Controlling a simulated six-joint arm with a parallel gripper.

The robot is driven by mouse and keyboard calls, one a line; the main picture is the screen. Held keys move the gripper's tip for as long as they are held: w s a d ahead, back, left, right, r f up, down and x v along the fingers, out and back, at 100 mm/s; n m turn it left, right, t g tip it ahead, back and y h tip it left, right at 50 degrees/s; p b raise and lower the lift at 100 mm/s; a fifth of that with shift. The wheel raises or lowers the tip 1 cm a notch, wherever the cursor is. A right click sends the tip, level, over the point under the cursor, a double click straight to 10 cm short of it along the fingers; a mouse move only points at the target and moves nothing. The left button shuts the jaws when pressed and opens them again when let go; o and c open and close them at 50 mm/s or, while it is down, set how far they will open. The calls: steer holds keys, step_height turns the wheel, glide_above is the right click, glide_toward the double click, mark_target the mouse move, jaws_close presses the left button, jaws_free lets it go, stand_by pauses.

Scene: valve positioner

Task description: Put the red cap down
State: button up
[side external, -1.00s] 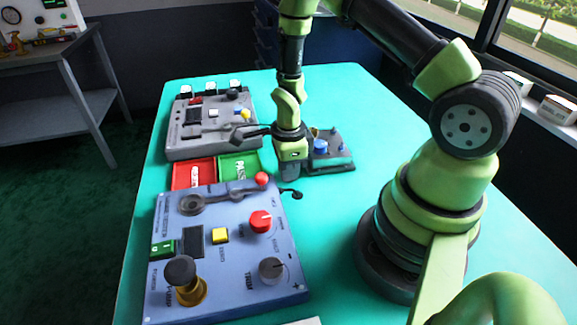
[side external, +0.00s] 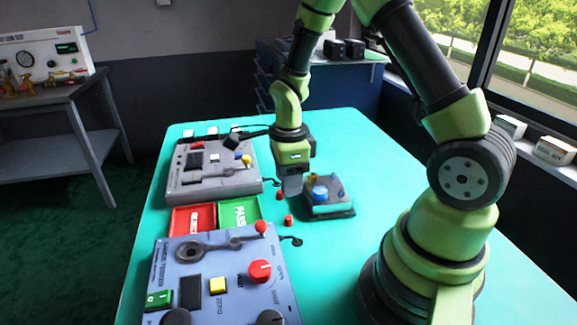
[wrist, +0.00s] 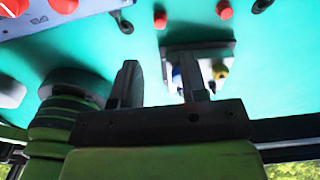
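Two small red caps stand on the teal table between the trays and the dark positioner base: one red cap (side external: 279,196) is farther back, the other red cap (side external: 288,221) nearer. Two red pieces also show in the wrist view, a left one (wrist: 160,19) and a right one (wrist: 224,10). I cannot tell which is the task's cap. My gripper (side external: 292,186) points down just above and left of the positioner base (side external: 330,210), which carries a blue knob (side external: 320,193). In the wrist view my gripper (wrist: 160,80) has its fingers apart with nothing visible between them.
A red tray (side external: 193,218) and a green tray (side external: 239,211) lie left of the caps. A blue tester (side external: 215,262) with a red-tipped lever is in front; a grey tester (side external: 210,178) is behind. Bare table lies right of the positioner.

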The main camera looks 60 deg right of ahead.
steer(key=s+a+r+n+t, duration=0.2)
steer(key=r+n, duration=0.3)
steer(key=r, duration=0.3)
steer(key=s+a+r+n+t, duration=0.2)
steer(key=a+r+n, duration=0.1)
steer(key=r+n, duration=0.4)
steer(key=s+a+r+n+t+y, duration=0.2)
steer(key=s+r+n, duration=0.4)
steer(key=n, duration=0.5)
steer(key=shift+s+a+r+t, duration=0.2)
steer(key=shift+s+a+t, duration=0.4)
steer(key=shift+s+a, duration=0.6)
steer(key=shift+s+d, duration=0.1)
steer(key=shift+d, duration=0.05)
